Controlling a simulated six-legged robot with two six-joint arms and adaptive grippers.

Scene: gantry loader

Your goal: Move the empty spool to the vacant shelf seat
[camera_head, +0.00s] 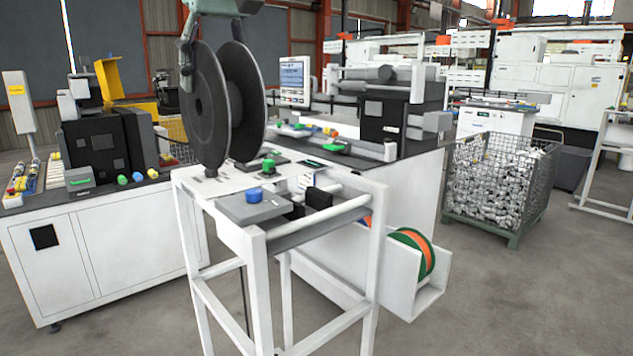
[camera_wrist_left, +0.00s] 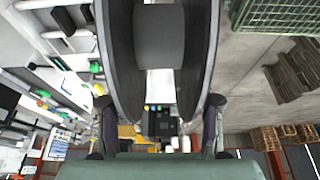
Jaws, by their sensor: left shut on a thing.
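The empty spool (camera_head: 207,108) is black, with two large round flanges standing upright and a bare hub. My left gripper (camera_head: 188,55) is shut on it from above. In the left wrist view the spool (camera_wrist_left: 160,38) sits between the two fingers of my left gripper (camera_wrist_left: 160,125), and its grey hub is bare. The spool's lower edge overlaps the back of the white stand in the head view; I cannot tell whether it touches. I cannot pick out for certain which place is the vacant shelf seat. My right gripper is not in view.
A white stand (camera_head: 258,300) with rails (camera_head: 340,205) is in front. Workbenches stand left and behind. A wire crate (camera_head: 500,185) and a white rack (camera_head: 605,150) are right. Floor between is clear.

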